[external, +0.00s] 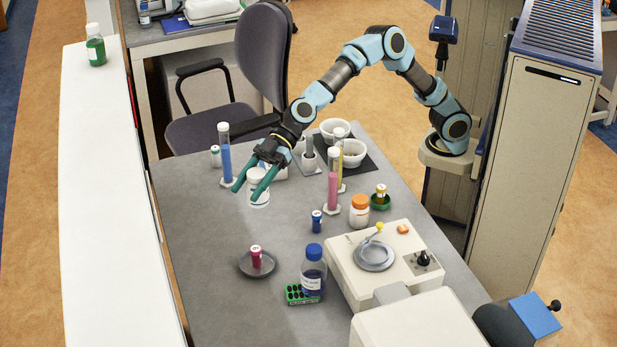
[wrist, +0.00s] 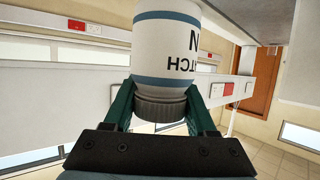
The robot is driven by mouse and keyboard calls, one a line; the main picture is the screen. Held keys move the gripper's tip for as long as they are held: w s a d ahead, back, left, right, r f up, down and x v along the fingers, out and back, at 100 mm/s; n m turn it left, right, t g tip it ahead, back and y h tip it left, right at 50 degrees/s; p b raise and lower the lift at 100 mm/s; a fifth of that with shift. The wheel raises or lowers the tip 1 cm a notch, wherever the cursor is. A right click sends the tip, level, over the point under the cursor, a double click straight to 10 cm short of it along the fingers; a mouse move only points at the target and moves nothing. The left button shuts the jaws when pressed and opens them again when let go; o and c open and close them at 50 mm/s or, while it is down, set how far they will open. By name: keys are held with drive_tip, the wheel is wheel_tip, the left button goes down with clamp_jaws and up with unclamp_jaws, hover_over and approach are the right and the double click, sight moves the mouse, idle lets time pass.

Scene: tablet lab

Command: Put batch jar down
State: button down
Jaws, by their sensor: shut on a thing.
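The batch jar is a white jar with blue bands and black lettering. It fills the top middle of the wrist view (wrist: 168,55) and shows in the external view (external: 260,192) at the left part of the grey table (external: 200,250). My gripper (external: 247,192) has its green fingers on either side of the jar, shut on it. In the wrist view the fingers grip near its dark ribbed end, and the lettering appears upside down. I cannot tell whether the jar touches the table.
A blue cylinder (external: 225,155) stands left of my gripper. Pink (external: 333,185) and yellow cylinders stand to the right. A small blue-capped vial (external: 317,222), an orange-capped jar (external: 359,211) and a dish with a red vial (external: 257,257) are nearer the front. The table's left front is clear.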

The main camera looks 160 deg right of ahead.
drive_tip(key=a+f+m+g+h, duration=0.2)
drive_tip(key=a+m+h, duration=0.3)
drive_tip(key=a, duration=1.1)
drive_tip(key=s+a+m+g+h, duration=0.2)
drive_tip(key=s+a+m+g, duration=0.2)
drive_tip(key=s, duration=0.7)
drive_tip(key=s+a+m+g+h, duration=0.2)
drive_tip(key=s+a+m+g, duration=0.15)
drive_tip(key=s, duration=0.85)
drive_tip(key=s+a+m+g+h, duration=0.2)
drive_tip(key=s+a+m+g, duration=0.25)
drive_tip(key=s, duration=0.65)
drive_tip(key=shift+n+t, duration=0.3)
drive_tip(key=shift+n, duration=0.1)
drive_tip(key=shift+s+a+f+p, duration=0.1)
drive_tip(key=shift+s+f+p, duration=0.05)
drive_tip(key=shift+f, duration=3.4)
drive_tip(key=shift+s+a+f+p, duration=0.1)
drive_tip(key=shift+s+f+p, duration=0.1)
drive_tip(key=shift+f, duration=3.35)
drive_tip(key=shift+s+f+p, duration=0.1)
drive_tip(key=shift+s+f, duration=0.05)
drive_tip(key=shift+f, duration=3.4)
drive_tip(key=shift+f, duration=0.1)
drive_tip(key=c, duration=0.5)
unclamp_jaws()
